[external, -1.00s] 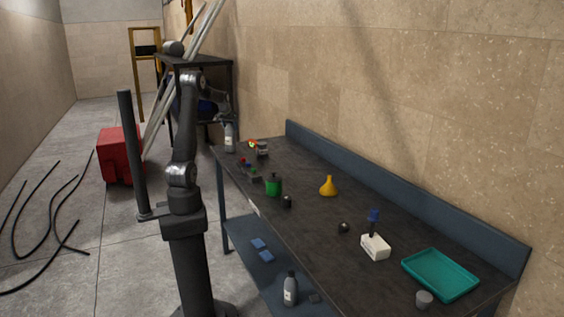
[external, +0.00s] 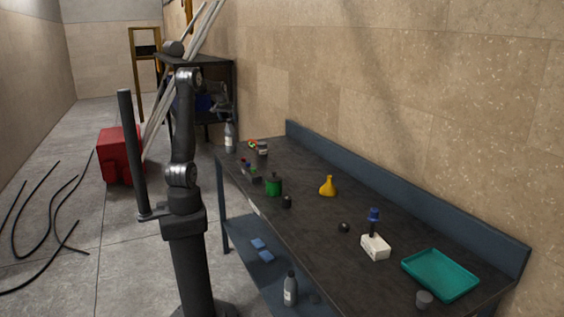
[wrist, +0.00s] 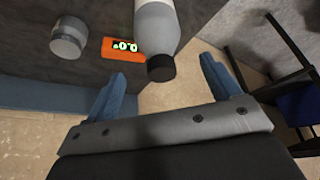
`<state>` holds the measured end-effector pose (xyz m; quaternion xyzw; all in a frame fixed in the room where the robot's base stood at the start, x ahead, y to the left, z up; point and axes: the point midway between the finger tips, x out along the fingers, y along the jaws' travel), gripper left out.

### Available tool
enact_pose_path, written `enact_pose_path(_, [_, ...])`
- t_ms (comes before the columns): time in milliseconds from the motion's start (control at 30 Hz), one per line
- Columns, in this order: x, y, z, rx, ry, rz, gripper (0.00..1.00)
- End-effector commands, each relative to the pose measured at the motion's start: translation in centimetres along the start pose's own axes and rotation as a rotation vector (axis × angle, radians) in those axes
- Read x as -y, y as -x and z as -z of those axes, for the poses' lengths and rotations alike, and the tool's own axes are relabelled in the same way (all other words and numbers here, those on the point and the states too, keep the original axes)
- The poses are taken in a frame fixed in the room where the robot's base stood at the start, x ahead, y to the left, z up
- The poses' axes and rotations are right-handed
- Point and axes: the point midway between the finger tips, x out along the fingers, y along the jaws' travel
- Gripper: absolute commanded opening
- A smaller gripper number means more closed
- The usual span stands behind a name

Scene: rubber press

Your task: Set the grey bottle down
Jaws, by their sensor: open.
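A grey bottle (external: 230,138) with a dark cap stands upright at the far end of the workbench (external: 300,215). In the wrist view the bottle (wrist: 155,28) is at the top centre, its black cap towards me. My gripper (external: 226,112) is above the bottle. Its two blue fingers are spread wide in the wrist view (wrist: 162,68), one on each side of the cap and apart from it. Nothing is held between them.
An orange device with a lit display (wrist: 123,48) and a grey lidded jar (wrist: 69,38) stand close beside the bottle. A green pot (external: 274,187) and yellow flask (external: 328,187) are nearer. A second grey bottle (external: 290,290) stands on the lower shelf.

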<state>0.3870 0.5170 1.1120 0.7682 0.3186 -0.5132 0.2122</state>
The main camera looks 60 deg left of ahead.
Motion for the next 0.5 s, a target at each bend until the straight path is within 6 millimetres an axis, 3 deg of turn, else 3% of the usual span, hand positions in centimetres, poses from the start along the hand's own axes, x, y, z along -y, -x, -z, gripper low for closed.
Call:
enact_pose_path(200, [0.0, 4.0, 0.1, -0.003, 0.000, 0.001, 0.82])
enact_pose_path(500, [0.0, 5.5, 0.0, 0.001, 0.000, 0.000, 0.82])
